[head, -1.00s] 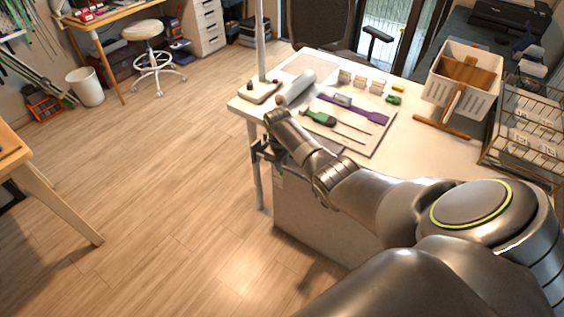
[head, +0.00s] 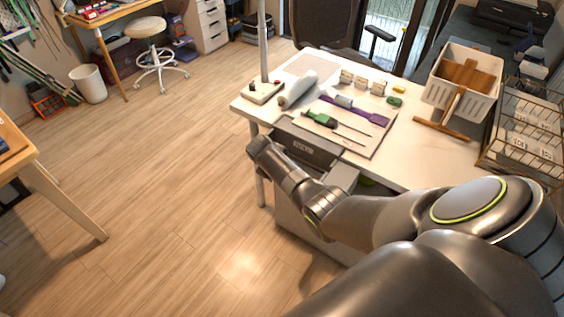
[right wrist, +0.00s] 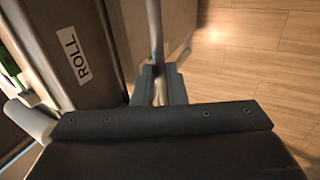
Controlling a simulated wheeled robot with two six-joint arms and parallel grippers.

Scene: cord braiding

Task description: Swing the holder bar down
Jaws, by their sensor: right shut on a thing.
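The holder bar (right wrist: 155,32) is a thin pale grey rod at the top middle of the right wrist view. My right gripper (right wrist: 160,75) is shut on it, with a dark finger on each side of the rod. To the left of the rod stands a dark panel (right wrist: 108,60) with a white ROLL label (right wrist: 75,54). In the head view my right arm reaches to the table's front edge; its fingertips and the bar cannot be made out there. My left gripper is not in view.
A wire rack (head: 520,135) stands at the right. The wooden floor (head: 160,170) left of the table is clear.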

